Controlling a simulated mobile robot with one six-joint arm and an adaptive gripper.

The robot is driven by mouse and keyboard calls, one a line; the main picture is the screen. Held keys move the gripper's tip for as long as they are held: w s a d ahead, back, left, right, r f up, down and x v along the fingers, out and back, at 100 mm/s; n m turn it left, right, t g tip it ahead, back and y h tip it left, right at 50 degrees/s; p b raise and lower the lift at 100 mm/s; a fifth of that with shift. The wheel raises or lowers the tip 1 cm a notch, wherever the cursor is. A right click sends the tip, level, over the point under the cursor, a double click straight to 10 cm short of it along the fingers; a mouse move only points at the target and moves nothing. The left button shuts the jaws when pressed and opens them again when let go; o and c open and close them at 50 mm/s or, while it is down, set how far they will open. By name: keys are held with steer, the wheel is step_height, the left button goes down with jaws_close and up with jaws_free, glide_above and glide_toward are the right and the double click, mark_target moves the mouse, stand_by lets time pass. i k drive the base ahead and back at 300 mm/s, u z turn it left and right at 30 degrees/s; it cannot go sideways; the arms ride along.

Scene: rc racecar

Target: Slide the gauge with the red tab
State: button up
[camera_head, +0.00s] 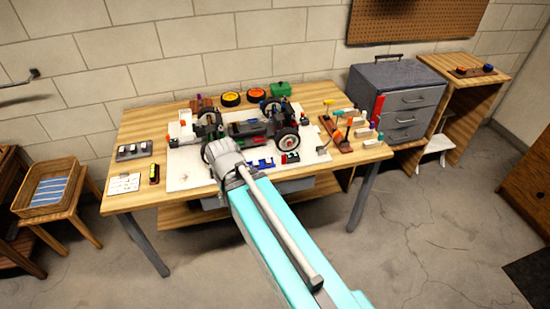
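My arm reaches from the bottom of the head view over the front of the workbench. My gripper (221,155) is seen from behind at the front of the white mat (190,175). Its fingers are hidden, so I cannot tell if it is open or holds anything. Just right of it, small blue pieces (262,164) and a dark green piece with red on it (290,157) lie on the mat. This red-marked piece may be the gauge, but it is too small to be sure. The racecar (250,128) with large black wheels stands behind my gripper.
A wooden rack of coloured-handled tools (345,135) is at the bench's right. A grey panel with white tabs (134,150), a white card (124,184) and a black-yellow item (154,173) lie left. A grey drawer cabinet (398,95) with a red upright part stands at right.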

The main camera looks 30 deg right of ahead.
mark_target(293, 157)
steer(key=u, duration=0.15)
steer(key=k, duration=1.2)
steer(key=z, duration=0.65)
steer(key=i, duration=1)
